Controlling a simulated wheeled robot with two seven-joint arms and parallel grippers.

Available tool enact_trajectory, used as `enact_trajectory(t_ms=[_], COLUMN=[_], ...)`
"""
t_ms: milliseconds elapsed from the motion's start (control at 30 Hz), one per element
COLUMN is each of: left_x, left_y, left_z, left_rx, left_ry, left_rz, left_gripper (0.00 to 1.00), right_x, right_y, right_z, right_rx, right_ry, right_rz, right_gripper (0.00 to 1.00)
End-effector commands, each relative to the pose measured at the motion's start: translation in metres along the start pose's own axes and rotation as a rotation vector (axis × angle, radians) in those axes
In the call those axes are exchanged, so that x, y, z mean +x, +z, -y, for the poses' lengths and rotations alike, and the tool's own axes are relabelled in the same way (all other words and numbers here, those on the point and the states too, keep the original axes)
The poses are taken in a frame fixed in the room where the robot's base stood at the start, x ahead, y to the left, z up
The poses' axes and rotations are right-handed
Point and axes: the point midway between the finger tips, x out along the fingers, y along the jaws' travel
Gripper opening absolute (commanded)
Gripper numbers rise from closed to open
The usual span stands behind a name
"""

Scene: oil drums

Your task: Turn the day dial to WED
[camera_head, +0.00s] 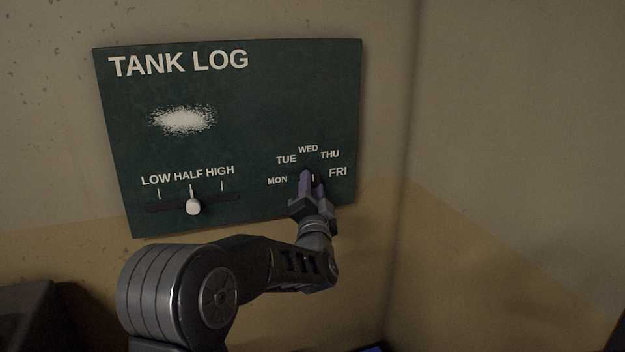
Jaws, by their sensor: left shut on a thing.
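The day dial (313,177) is on the lower right of the green TANK LOG board (240,110). The labels MON, TUE, WED, THU and FRI arc around it, with WED (308,149) at the top. My left gripper (312,182) is at the dial with its fingers shut on it. The fingers cover most of the dial, and a small light mark shows between them. I cannot tell for sure which day the dial points to. My right gripper is not in view.
A slider (193,206) with a white knob sits at the lower left of the board, under HALF. A white smudge (183,120) marks the board above it. A wall corner is to the right. A dark object (30,315) stands at the lower left.

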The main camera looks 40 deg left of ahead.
Motion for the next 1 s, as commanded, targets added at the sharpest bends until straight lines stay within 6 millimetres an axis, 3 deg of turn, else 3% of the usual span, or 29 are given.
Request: enact_trajectory(t_ms=[633,667,900,1000], left_x=[-0.0001,-0.0001,0.0000,0.0000], left_y=[0.0001,0.0001,0.0000,0.0000], left_z=[0.0006,0.0005,0.0006,0.0007], left_rx=[0.081,0.081,0.080,0.080], left_ry=[0.033,0.033,0.033,0.033], left_rz=[0.000,0.000,0.000,0.000], left_gripper=[0.00,0.35,0.55,0.56], right_x=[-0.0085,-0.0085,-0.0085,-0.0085], right_y=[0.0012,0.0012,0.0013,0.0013], right_z=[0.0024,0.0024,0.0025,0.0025], right_rx=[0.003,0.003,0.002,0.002], right_ry=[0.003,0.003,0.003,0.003], right_rz=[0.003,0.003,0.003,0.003], right_gripper=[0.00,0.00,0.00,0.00])
